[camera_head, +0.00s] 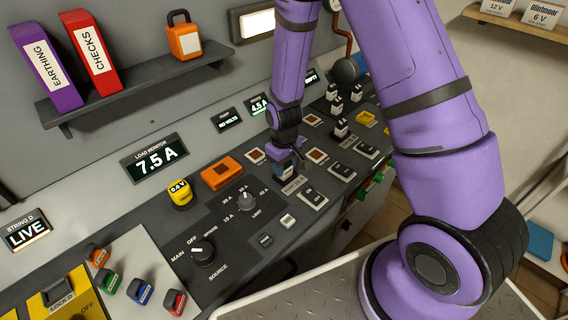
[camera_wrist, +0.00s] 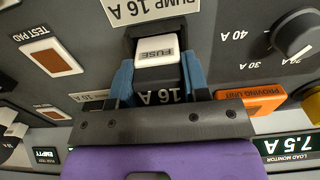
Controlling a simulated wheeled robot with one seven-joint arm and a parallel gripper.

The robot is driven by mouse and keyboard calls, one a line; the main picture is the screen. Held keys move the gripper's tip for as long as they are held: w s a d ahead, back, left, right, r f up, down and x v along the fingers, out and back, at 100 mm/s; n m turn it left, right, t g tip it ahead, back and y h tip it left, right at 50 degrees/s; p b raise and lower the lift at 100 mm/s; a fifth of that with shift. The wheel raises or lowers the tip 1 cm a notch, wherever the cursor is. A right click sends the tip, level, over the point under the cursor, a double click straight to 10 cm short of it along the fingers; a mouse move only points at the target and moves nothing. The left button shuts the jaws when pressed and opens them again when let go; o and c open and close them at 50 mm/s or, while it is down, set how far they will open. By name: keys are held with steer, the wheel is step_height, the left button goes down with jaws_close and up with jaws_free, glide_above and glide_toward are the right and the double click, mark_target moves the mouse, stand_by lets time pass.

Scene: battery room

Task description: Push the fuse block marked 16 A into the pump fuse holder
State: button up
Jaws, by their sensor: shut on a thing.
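The fuse block (camera_wrist: 157,55) has a white face marked FUSE and a dark side marked 16 A; both read upside down in the wrist view. My gripper (camera_wrist: 158,76) is shut on it, one blue finger on each side. It also shows in the head view as my gripper (camera_head: 284,170), low over the console. The dark pump fuse holder (camera_wrist: 131,34) lies right at the block's far end, below a label (camera_wrist: 150,8) reading PUMP 16 A. The block lines up with the holder and overlaps it in the picture. I cannot tell how deep it sits.
An orange proving unit (camera_head: 221,173) lies left of my gripper, near a yellow 0.4 V piece (camera_head: 180,192). A rotary limit knob (camera_head: 245,201) and source knob (camera_head: 203,252) stand in front. Several white-topped fuses (camera_head: 341,128) stand to the right. A test pad (camera_wrist: 50,53) is beside the holder.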

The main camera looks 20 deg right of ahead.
steer(key=shift+f, duration=0.3)
steer(key=o, duration=0.8)
steer(key=shift+c, duration=0.2)
steer(key=shift+r, duration=5.55)
